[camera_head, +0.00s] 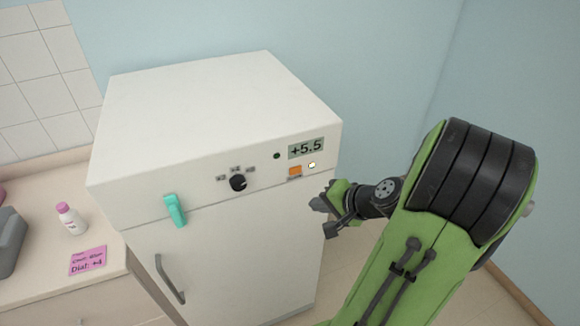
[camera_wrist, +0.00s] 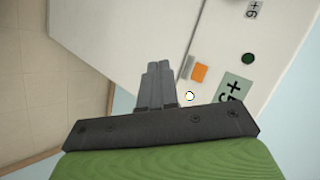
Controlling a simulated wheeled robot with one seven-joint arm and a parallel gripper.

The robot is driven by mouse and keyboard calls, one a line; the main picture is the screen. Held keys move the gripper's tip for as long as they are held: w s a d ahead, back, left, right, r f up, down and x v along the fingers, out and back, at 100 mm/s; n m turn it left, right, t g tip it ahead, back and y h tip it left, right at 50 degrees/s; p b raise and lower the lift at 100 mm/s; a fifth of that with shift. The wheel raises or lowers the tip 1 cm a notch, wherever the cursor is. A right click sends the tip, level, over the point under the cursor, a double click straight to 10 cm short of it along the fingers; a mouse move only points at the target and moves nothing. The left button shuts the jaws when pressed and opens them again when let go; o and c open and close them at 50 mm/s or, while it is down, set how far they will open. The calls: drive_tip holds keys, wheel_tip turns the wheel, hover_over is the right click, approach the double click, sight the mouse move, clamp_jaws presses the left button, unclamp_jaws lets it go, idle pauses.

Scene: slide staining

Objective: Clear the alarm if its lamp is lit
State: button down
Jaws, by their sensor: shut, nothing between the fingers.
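A white fridge-like cabinet (camera_head: 215,100) has a front panel with a display (camera_head: 306,148) reading +5.5. Below the display, a small round lamp (camera_head: 312,165) looks bright white with a yellowish rim, as if lit; the wrist view shows this lamp too (camera_wrist: 189,96). Left of it is an orange button (camera_head: 295,171), seen also in the wrist view (camera_wrist: 199,73) with a grey strip beside it. A dark green round spot (camera_head: 277,156) looks unlit. My gripper (camera_head: 318,203) is shut and empty, below and right of the button, apart from the panel. Its fingers (camera_wrist: 158,66) show in the wrist view.
A black dial (camera_head: 238,183) and a teal latch (camera_head: 174,210) sit left on the panel, above a grey door handle (camera_head: 170,280). A counter at left holds a pink-capped bottle (camera_head: 71,218) and a pink note (camera_head: 88,261) reading "Dial: +4". Floor right of the cabinet is clear.

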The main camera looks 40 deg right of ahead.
sight(295, 171)
drive_tip(key=shift+w, duration=0.1)
drive_tip(key=w+d+p, duration=0.1)
drive_tip(key=w+d, duration=0.1)
drive_tip(key=w, duration=0.6)
drive_tip(key=shift+w+d, duration=0.2)
drive_tip(key=shift+d, duration=0.05)
idle(1.8)
drive_tip(key=shift+w+d, duration=0.1)
drive_tip(key=shift+w, duration=0.3)
drive_tip(key=shift+w+d, duration=0.1)
drive_tip(key=shift+w, duration=0.2)
idle(0.4)
drive_tip(key=shift+s, duration=0.1)
drive_tip(key=shift+s+a, duration=0.25)
drive_tip(key=shift+s, duration=0.4)
